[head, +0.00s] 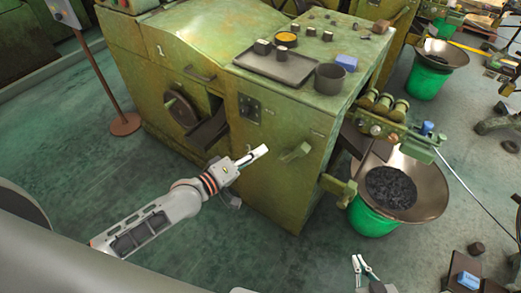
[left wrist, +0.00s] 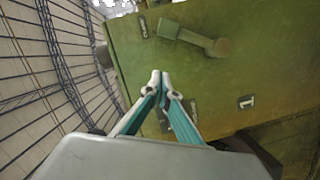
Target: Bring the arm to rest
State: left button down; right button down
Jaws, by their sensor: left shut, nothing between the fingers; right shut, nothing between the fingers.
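My left arm comes in from the left in the head view. Its gripper (head: 258,153) is shut and empty in front of the green machine (head: 225,75), near a lever handle on its front. In the left wrist view the fingertips of the left gripper (left wrist: 161,77) are together with nothing between them. The lever handle (left wrist: 195,38) shows beyond them on the green panel. My right gripper (head: 360,260) shows at the bottom of the head view, shut and empty, over the floor. Most of the right arm is out of view.
A bowl of dark parts (head: 391,188) sits on a green bucket (head: 370,219) right of the machine. A tray (head: 274,65), a grey cup (head: 328,79) and a blue block (head: 346,63) are on the machine top. A post (head: 97,72) stands at the left. Floor is clear at left.

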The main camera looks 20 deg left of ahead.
pick_arm(q)
jog(key=s+a+f+m+g+y, duration=0.1)
jog(key=s+a+f+m+y, duration=0.2)
jog(key=s+f+m, duration=0.2)
jog(key=s+a+f+m+g+y, duration=0.2)
jog(key=s+f+m, duration=0.4)
jog(key=s+f, duration=0.4)
jog(key=s+y, duration=0.1)
jog(key=s, duration=0.3)
jog(key=shift+s+a+f, duration=0.4)
